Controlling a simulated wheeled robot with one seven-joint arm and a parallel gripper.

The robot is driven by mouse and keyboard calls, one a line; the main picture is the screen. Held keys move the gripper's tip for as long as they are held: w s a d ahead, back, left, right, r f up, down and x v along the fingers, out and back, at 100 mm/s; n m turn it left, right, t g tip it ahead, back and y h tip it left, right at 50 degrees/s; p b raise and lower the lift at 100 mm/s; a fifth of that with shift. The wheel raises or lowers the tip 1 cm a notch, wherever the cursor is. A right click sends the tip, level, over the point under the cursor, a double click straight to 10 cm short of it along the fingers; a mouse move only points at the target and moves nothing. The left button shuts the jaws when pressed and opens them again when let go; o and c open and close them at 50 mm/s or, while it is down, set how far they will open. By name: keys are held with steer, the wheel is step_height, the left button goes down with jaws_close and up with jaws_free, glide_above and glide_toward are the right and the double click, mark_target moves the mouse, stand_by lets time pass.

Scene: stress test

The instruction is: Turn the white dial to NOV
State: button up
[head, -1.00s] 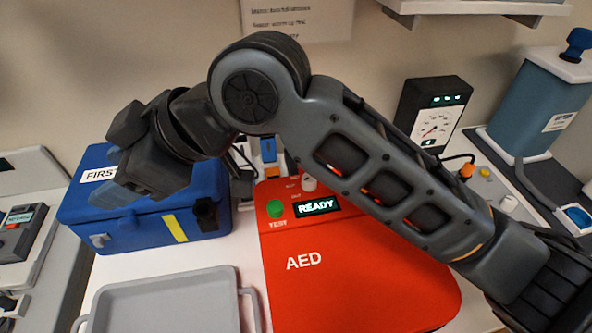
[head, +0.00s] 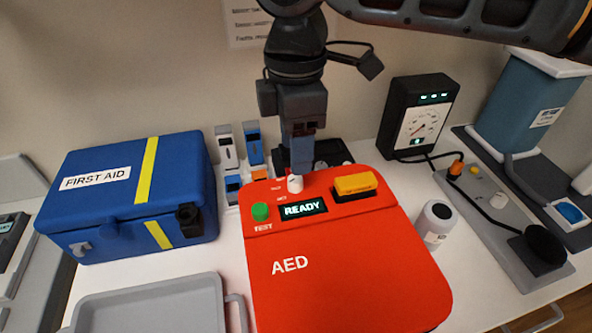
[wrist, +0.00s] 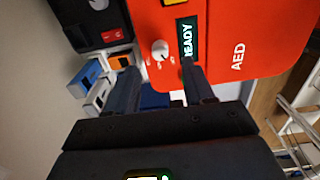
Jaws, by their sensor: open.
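A small white dial (head: 294,183) stands on the top edge of the red AED (head: 340,270), left of the yellow-orange block and above the READY display. It also shows in the wrist view (wrist: 160,49), with a dark mark on its face. Small labels sit around it, too small to read for sure. My gripper (head: 299,168) points down just above and behind the dial. In the wrist view its two fingers (wrist: 160,82) are apart with nothing between them. The dial lies beyond the tips, roughly centred between them. I see no contact.
A green TEST button (head: 260,211) and the yellow-orange block (head: 356,185) flank the dial. A blue first aid box (head: 135,205) stands left, a grey tray (head: 150,292) in front. A black gauge box (head: 420,115) and white bottle (head: 435,222) stand right.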

mark_target(295, 178)
steer(key=shift+f+p, duration=0.35)
steer(key=shift+f, duration=2.8)
jaws_close()
